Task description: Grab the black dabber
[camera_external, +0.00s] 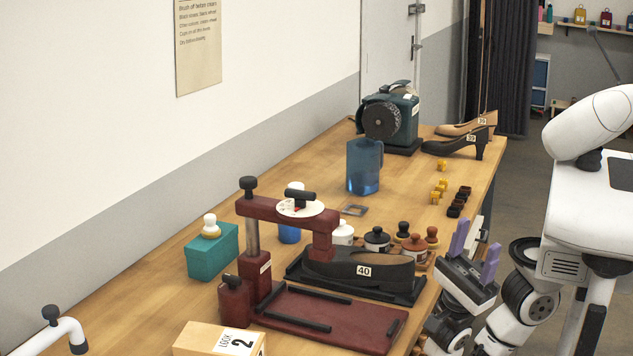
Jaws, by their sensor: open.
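The black dabber (403,230) is a small dark knob-topped piece. It stands behind the jars near the table's right edge, and its lower part is partly hidden by them. A brown dabber (432,234) stands just right of it. My gripper (475,252), with two purple fingers, is open and empty. It is to the right of the dabbers in the picture, at the table's right edge, with its fingers pointing up in the picture. It is apart from the black dabber; the exact distance is hard to tell.
White (342,233), black (377,241) and brown (415,250) jars stand close by. In front are a dark shoe (365,268) marked 40 and a dark red press (252,240). A blue jug (363,172) and small yellow and dark pieces stand behind. A teal box (213,253) carries a white dabber.

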